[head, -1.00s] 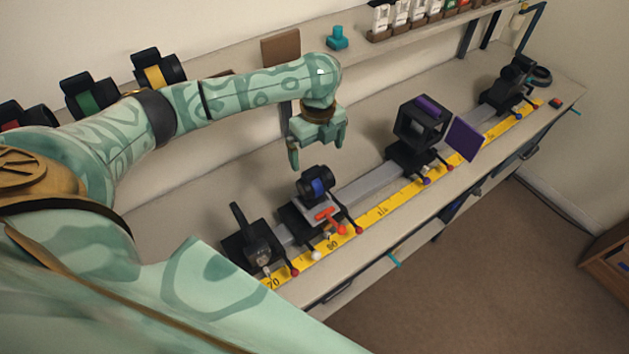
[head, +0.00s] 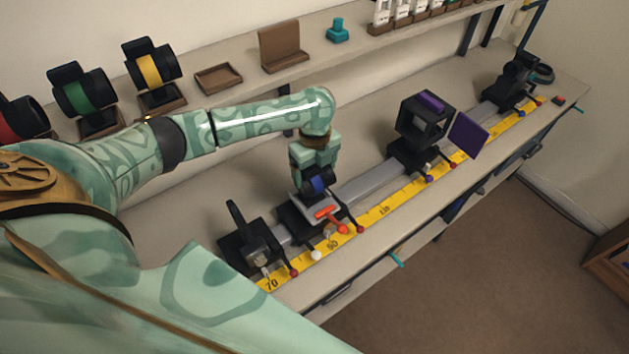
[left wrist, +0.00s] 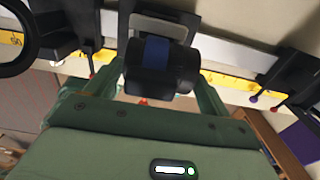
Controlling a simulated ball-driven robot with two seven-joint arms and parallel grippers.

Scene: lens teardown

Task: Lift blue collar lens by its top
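The blue collar lens (head: 319,184) is a short black barrel with a blue band. It sits in its mount on a black carriage with a red clamp lever (head: 326,212), on the rail. My left gripper (head: 315,172) is down at the lens from above, its fingers on either side and partly hiding it. In the left wrist view the lens (left wrist: 157,66) lies between the two spread fingers (left wrist: 150,93). A gap shows on the picture's left side; contact on the right side cannot be told. My right gripper is not in view.
On the rail, a black holder (head: 250,242) stands to the left and a black cube frame (head: 424,120) with a purple plate (head: 468,135) to the right. A yellow scale (head: 385,210) runs along the front. Green (head: 80,92) and yellow (head: 150,70) collar lenses stand on the back shelf.

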